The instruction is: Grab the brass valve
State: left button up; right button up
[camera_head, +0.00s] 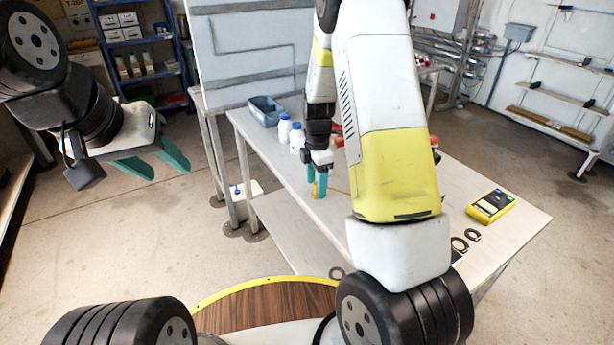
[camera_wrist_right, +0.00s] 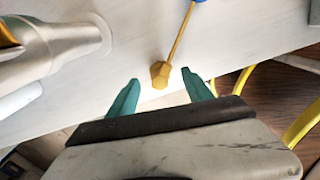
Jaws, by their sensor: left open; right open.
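A brass hexagonal piece (camera_wrist_right: 160,74), which looks like the brass valve, sits between the fingertips of my right gripper (camera_wrist_right: 161,76) in the right wrist view, with a gap on each side. A thin yellow rod runs from it towards a blue part at the top edge. In the head view my right gripper (camera_head: 316,182) points down at the table, and a small brass-coloured piece (camera_head: 320,191) shows by its fingers. My right arm hides part of the table. My left gripper (camera_head: 168,167) is open and empty in the air, left of the table.
The grey table (camera_head: 512,222) carries white bottles with blue caps (camera_head: 284,128), a blue-grey bin (camera_head: 265,110), a yellow meter (camera_head: 491,206) and dark rings (camera_head: 472,235). A silver cylinder (camera_wrist_right: 65,47) lies close on the left in the right wrist view.

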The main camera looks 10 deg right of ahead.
notch_tip(320, 180, down, 2)
jog(key=shift+f, duration=0.1)
grip_shut()
jog(key=shift+r, duration=0.2)
